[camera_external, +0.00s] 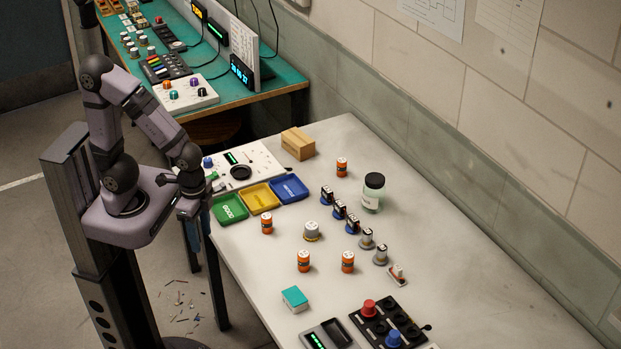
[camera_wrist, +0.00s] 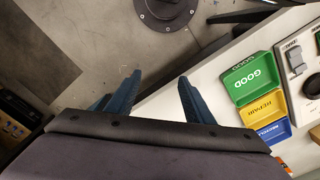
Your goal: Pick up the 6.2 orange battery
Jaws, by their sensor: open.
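One (camera_external: 342,167) is at the back near the jar, one (camera_external: 267,223) is in front of the trays, and two (camera_external: 304,261) (camera_external: 348,262) stand further forward. Their markings are too small to read, so I cannot tell which is 6.2. My gripper (camera_wrist: 160,76) is open and empty, its blue fingers apart over the floor beside the bench's left edge. The batteries are to its right. An orange bit (camera_wrist: 283,163) shows at the lower right of the wrist view.
Green (camera_external: 230,208), yellow (camera_external: 260,198) and blue (camera_external: 289,189) trays sit near the left edge. A lidded jar (camera_external: 372,192), a row of small servo-like parts, a wooden block (camera_external: 298,144), a teal-topped box (camera_external: 295,299) and a knob panel (camera_external: 388,322) occupy the bench.

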